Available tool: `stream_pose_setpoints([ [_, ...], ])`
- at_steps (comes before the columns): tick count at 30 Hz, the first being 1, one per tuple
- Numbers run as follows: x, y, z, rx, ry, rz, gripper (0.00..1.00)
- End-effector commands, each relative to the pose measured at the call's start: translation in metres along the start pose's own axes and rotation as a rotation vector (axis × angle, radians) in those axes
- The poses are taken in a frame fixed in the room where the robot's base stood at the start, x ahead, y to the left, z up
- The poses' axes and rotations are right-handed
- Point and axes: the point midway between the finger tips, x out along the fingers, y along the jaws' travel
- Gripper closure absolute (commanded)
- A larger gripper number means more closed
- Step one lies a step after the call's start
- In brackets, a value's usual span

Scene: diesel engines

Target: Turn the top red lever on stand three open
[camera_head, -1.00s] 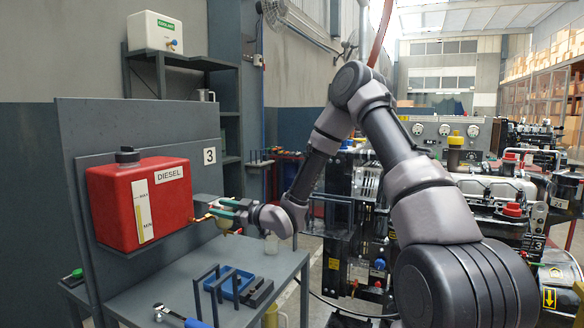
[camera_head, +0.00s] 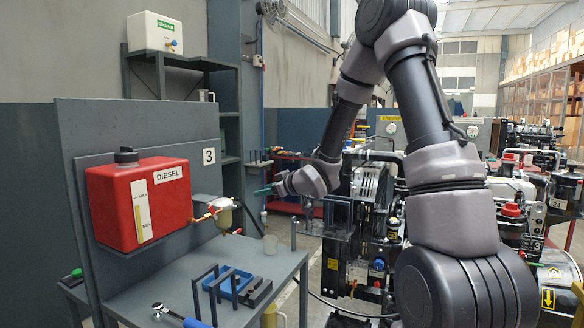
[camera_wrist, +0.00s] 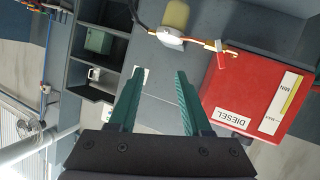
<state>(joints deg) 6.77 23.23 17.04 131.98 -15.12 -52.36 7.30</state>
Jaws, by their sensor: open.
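Stand three carries a red DIESEL tank (camera_head: 138,202) and a "3" label (camera_head: 208,156). The small top red lever (camera_head: 203,217) sits on the brass outlet fitting at the tank's right side, beside the pale filter (camera_head: 223,212). The wrist view shows the lever (camera_wrist: 220,62) on the brass pipe, apparently angled across it; its exact position is hard to tell. My gripper (camera_wrist: 158,76) is open and empty, with green fingers. In the head view my gripper (camera_head: 264,190) is right of the valve and filter, apart from both.
A grey shelf (camera_head: 180,60) with a white coolant tank stands behind. Engines fill the right side.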

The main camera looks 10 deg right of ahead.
Motion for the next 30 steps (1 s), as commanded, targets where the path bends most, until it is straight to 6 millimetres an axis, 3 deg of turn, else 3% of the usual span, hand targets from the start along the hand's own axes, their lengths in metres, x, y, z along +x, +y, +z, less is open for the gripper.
stream_pose_setpoints([
  [9, -0.04, 0.041, -0.026, 0.131, -0.1, 0.147, 0.51],
  [15, -0.063, 0.057, -0.038, 0.211, -0.134, 0.217, 0.51],
  [21, -0.074, 0.064, -0.042, 0.254, -0.148, 0.248, 0.51],
  [30, -0.076, 0.065, -0.043, 0.261, -0.151, 0.253, 0.51],
])
